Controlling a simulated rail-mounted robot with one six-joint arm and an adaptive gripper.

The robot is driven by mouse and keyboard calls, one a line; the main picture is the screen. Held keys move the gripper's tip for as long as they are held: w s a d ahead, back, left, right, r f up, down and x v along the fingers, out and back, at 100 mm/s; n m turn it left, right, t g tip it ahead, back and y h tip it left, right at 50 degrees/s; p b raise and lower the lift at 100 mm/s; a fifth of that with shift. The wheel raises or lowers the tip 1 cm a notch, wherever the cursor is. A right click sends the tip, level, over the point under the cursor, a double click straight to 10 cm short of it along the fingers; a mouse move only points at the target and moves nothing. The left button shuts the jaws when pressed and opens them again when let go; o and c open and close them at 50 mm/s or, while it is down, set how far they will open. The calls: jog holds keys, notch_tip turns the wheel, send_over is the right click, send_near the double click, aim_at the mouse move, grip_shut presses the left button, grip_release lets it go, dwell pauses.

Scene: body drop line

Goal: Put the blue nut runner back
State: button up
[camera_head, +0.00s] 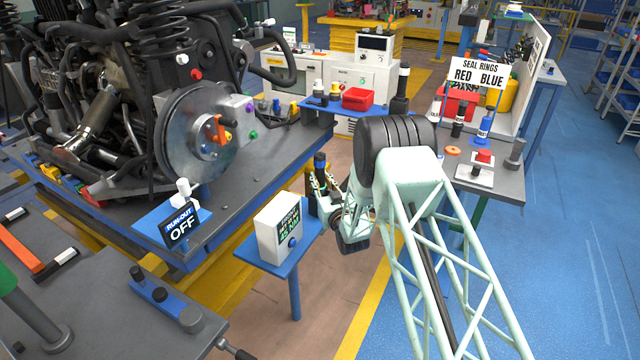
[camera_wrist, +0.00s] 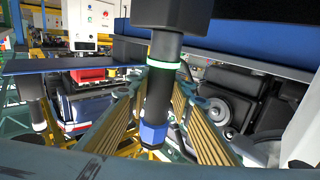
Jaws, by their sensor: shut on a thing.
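The blue nut runner (camera_head: 320,163) is a dark upright cylinder with a blue band near its top in the head view. In the wrist view the nut runner (camera_wrist: 156,110) has a dark body, a lit green ring and a blue collar near its lower end. My gripper (camera_head: 322,186) is shut around it, with a finger on each side; the wrist view also shows my gripper (camera_wrist: 157,98). It is held in the air just behind and right of the white display box (camera_head: 277,232). Part of the tool is hidden by my fingers. I cannot tell which spot is its holder.
The engine with its brake disc (camera_head: 208,135) stands on the bench at left. A blue shelf (camera_head: 325,108) with a red bin (camera_head: 358,98) lies behind. The seal-ring bench (camera_head: 465,180) is at right, with floor between.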

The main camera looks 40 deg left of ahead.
jog(key=shift+f, duration=0.85)
jog(key=o, duration=0.6)
jog(key=shift+f, duration=0.15)
jog(key=o, duration=0.5)
jog(key=shift+c, duration=0.2)
jog(key=shift+r, duration=0.2)
jog(key=p+v, duration=0.1)
jog(key=v, duration=1.1)
jog(key=shift+d+f, duration=0.1)
